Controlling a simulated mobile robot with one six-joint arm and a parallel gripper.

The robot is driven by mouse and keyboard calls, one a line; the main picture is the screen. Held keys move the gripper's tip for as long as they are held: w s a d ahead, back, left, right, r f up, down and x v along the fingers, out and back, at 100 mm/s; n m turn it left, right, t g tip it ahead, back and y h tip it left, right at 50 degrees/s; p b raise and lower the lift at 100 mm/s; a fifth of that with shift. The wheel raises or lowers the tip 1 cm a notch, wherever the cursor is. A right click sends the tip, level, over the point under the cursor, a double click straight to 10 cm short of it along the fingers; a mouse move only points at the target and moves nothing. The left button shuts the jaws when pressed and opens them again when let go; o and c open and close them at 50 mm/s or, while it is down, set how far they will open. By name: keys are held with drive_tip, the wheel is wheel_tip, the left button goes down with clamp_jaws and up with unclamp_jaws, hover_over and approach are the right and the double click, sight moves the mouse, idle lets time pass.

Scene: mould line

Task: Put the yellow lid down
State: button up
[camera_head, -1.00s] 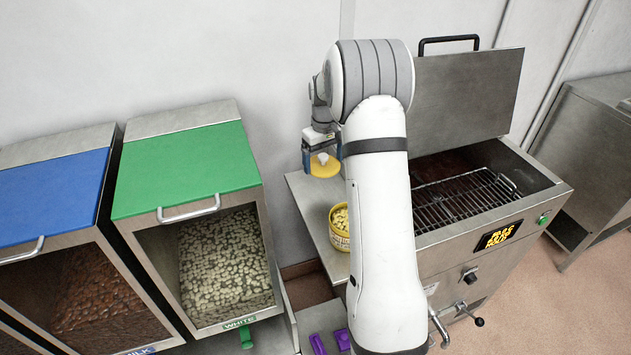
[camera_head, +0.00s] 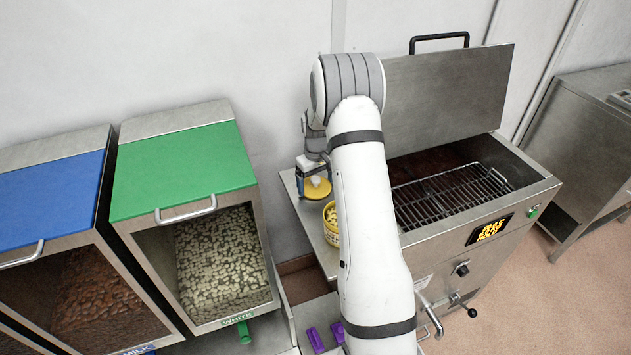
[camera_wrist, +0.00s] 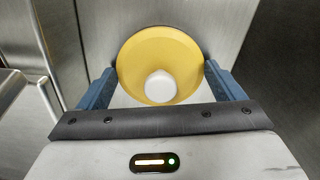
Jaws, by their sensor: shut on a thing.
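The yellow lid (camera_head: 317,189) is a round disc with a pale knob. In the head view it is at the back left corner of the steel side shelf (camera_head: 305,214), low over it or touching it; I cannot tell which. My gripper (camera_head: 316,180) is above the lid, its blue fingers shut on it. In the wrist view the lid (camera_wrist: 158,52) sits between the two blue fingers (camera_wrist: 160,87), its white knob towards me. The yellow tub (camera_head: 331,222) with pale pieces stands in front of the lid on the same shelf, partly hidden by my arm.
The steel tank (camera_head: 480,215) with a wire rack and raised cover is right of the shelf. Bins with a green lid (camera_head: 183,170) and a blue lid (camera_head: 50,198) stand left. Purple pieces (camera_head: 316,340) lie at the bottom. A wall is close behind the shelf.

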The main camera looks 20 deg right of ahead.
drive_tip(key=shift+f, duration=0.25)
drive_tip(key=o, duration=0.7)
drive_tip(key=shift+r, duration=0.1)
drive_tip(key=shift+r, duration=0.15)
